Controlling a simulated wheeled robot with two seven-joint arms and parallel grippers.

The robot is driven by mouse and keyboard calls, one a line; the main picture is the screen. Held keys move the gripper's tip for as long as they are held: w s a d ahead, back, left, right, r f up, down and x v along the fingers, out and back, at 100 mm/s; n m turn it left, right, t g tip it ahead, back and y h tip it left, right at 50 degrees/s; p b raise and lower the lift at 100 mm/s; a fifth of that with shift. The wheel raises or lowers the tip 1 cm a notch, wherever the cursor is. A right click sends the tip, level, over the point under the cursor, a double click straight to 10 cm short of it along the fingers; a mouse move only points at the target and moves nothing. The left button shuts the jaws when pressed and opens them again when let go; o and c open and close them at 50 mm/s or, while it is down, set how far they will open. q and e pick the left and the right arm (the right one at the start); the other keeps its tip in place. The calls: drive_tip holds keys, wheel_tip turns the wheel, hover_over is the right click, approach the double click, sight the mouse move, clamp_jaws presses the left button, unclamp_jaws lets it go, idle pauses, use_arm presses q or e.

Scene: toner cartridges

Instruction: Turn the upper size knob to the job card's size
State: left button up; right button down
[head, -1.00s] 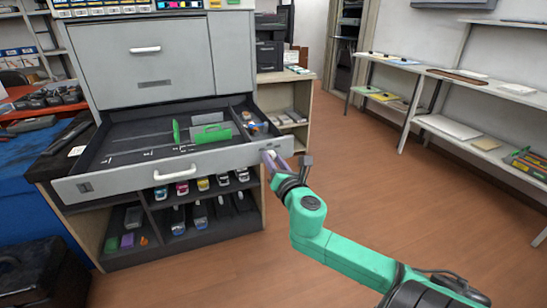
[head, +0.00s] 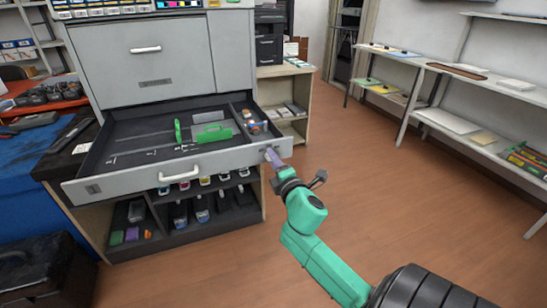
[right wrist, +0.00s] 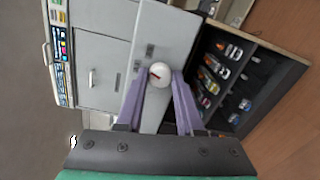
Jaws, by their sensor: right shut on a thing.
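The size knob (right wrist: 160,75) is round and white with a red mark, on the drawer's grey front near its right end. My right gripper (head: 270,154) is shut on it, with one purple finger on each side in the right wrist view. In the head view the fingers hide the knob. I cannot tell from these frames whether it is the upper knob, and its setting is too small to read. The open drawer (head: 135,177) holds green paper guides (head: 211,133). No job card can be made out for certain. My left gripper is not in view.
Shelves under the drawer hold several coloured cartridges (head: 202,214). A wooden shelf unit (head: 300,98) stands behind the drawer's right end. A blue-covered table (head: 35,170) is at the left and white shelves (head: 440,110) at the right. The brown floor (head: 400,200) between is free.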

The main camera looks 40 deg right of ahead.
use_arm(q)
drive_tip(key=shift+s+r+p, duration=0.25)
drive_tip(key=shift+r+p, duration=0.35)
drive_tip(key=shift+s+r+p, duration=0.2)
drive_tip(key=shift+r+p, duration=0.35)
use_arm(e)
drive_tip(key=m, duration=0.5)
drive_tip(key=shift+m, duration=0.3)
drive_tip(key=shift+f, duration=0.1)
drive_tip(key=c, duration=0.5)
unclamp_jaws()
